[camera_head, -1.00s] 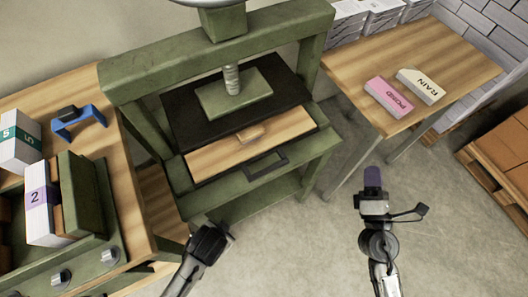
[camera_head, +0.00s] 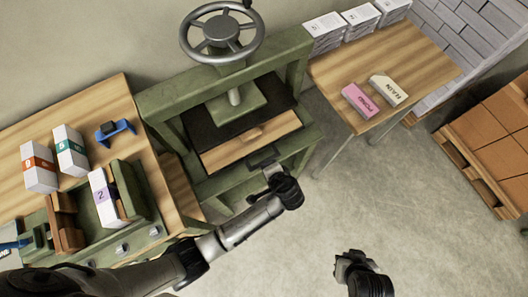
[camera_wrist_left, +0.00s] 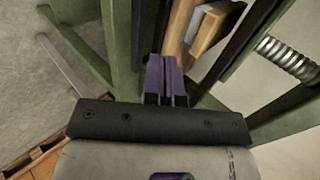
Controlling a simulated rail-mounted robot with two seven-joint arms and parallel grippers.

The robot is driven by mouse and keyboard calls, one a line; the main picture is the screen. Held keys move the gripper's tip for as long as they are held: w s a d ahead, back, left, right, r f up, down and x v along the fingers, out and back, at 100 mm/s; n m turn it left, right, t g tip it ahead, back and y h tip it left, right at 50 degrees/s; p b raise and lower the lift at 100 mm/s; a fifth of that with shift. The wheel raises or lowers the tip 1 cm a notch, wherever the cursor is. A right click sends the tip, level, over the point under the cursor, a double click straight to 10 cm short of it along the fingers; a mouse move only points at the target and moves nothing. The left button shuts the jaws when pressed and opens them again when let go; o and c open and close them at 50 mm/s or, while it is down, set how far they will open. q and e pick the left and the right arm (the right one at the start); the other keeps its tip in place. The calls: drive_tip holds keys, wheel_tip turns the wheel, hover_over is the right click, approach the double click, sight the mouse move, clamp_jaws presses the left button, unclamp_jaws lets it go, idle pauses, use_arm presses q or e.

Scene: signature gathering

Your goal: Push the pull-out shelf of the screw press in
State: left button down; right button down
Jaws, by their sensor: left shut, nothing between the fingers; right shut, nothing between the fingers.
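The green screw press (camera_head: 160,110) stands in the middle of the head view. Its pull-out shelf, a light wooden board (camera_head: 226,155) with a small wooden grip, juts out at the front below the dark plate. My right gripper (camera_head: 346,262) is shut and empty, low over the floor at the right.
A wooden table at the right (camera_head: 420,60) holds a pink block (camera_head: 360,100), a cream block (camera_head: 388,90) and paper stacks. The left table (camera_head: 95,100) holds white numbered blocks, a blue tool (camera_head: 115,131) and a green fixture. Brick-coloured boxes lie on a pallet (camera_head: 470,170).

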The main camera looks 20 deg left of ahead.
sight(252, 149)
use_arm(q)
drive_tip(key=b+x, duration=0.1)
drive_tip(key=x, duration=0.8)
drive_tip(key=shift+a, duration=0.15)
drive_tip(key=w+a, duration=0.3)
drive_tip(key=shift+w+a, duration=0.15)
drive_tip(key=shift+a, duration=0.05)
drive_tip(key=shift+d+f, duration=0.1)
drive_tip(key=shift+s+d+r+p, duration=0.2)
drive_tip(key=shift+s+r+p, duration=0.05)
drive_tip(key=shift+r+p, duration=0.25)
drive_tip(key=p+v, duration=0.6)
drive_tip(key=v, duration=0.1)
drive_tip(key=shift+p+v, duration=0.8)
drive_tip(key=shift+v, duration=0.15)
